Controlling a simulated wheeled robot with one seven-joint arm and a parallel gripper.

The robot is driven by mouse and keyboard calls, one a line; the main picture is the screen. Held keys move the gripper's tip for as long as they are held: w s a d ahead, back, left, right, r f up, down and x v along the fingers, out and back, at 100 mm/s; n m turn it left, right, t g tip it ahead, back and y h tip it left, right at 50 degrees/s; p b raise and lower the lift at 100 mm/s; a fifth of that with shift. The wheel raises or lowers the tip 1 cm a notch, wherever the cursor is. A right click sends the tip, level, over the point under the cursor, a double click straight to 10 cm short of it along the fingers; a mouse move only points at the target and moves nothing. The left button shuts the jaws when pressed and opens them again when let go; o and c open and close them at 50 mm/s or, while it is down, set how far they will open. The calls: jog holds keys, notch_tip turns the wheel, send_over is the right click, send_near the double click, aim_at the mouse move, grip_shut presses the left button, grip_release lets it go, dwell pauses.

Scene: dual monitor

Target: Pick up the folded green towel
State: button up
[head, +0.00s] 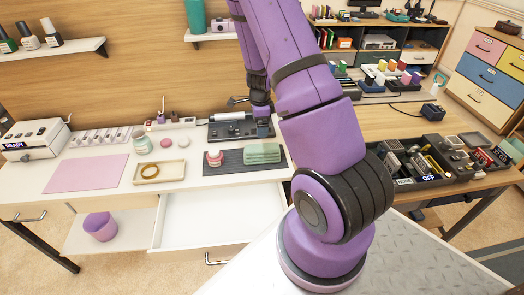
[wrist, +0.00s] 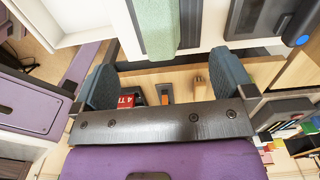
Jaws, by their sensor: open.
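The folded green towel (head: 262,153) lies on a dark ribbed mat (head: 222,168) on the white desk, beside a small pink-and-white jar (head: 214,158). In the wrist view the towel (wrist: 158,22) shows at the top, ahead of my gripper. My gripper (wrist: 167,80) is open and empty, with one dark blue-grey finger on each side. The towel lies sideways between the two fingers' lines but appears apart from them. In the head view my purple arm crosses the middle, and the fingertips cannot be made out clearly.
A dark tray (head: 222,130) stands behind the mat. A ring sits in a small tray (head: 178,173) to the left, near a pink mat (head: 87,173). A white drawer (head: 215,220) is pulled open below the desk. Dark bins (head: 404,183) fill the right table's front.

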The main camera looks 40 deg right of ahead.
aim_at(262, 145)
jog(key=shift+s+d+f, duration=0.1)
jog(key=shift+d+f, duration=0.3)
jog(key=shift+f, duration=0.35)
jog(key=shift+s+a+f, duration=0.1)
jog(key=shift+a+f, duration=0.05)
jog(key=shift+f, duration=4.95)
jog(key=c, duration=1)
